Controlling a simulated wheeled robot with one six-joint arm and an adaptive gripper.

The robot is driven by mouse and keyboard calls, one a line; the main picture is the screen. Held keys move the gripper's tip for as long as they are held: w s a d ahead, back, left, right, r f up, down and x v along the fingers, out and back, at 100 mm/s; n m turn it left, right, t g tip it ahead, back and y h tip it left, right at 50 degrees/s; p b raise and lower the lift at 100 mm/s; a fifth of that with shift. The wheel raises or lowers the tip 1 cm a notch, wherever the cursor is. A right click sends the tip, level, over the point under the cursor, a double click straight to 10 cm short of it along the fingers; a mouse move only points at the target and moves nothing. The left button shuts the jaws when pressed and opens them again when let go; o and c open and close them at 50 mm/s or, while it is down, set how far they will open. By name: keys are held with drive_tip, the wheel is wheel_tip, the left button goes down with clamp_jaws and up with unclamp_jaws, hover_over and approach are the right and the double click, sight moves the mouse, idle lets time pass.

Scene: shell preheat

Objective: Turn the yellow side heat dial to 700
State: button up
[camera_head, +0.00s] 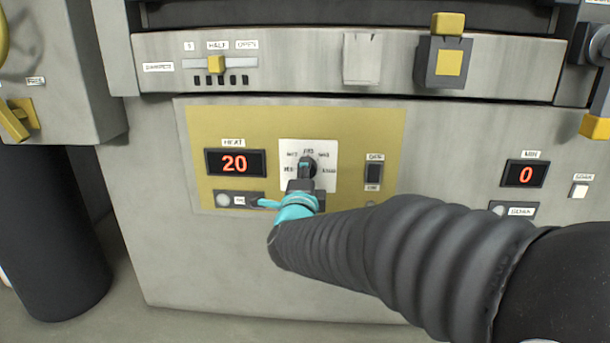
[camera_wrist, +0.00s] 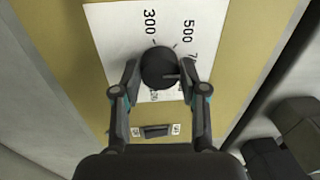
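The yellow side heat dial is a round black knob on a white scale plate in the yellow panel. In the head view the dial (camera_head: 306,168) is partly hidden by my gripper (camera_head: 303,188). In the wrist view the dial (camera_wrist: 160,67) sits between the two fingertips of my gripper (camera_wrist: 160,70). The fingers stand apart, one on each side of the knob, with little gap; contact is not clear. Labels 300 and 500 show there, and a 7 is partly covered by the right finger. A ridge on the knob points to the right. The heat display (camera_head: 235,163) reads 20.
A rocker switch (camera_head: 374,173) is right of the dial. A button strip (camera_head: 238,199) lies under the display. A damper slider (camera_head: 216,64) and a yellow-topped block (camera_head: 446,62) are above. A second display (camera_head: 525,174) at the right reads 0.

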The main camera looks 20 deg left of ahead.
drive_tip(key=o, duration=0.4)
drive_tip(key=shift+o, duration=0.2)
drive_tip(key=r+v, duration=0.1)
drive_tip(key=v, duration=1.1)
drive_tip(key=shift+f, duration=0.5)
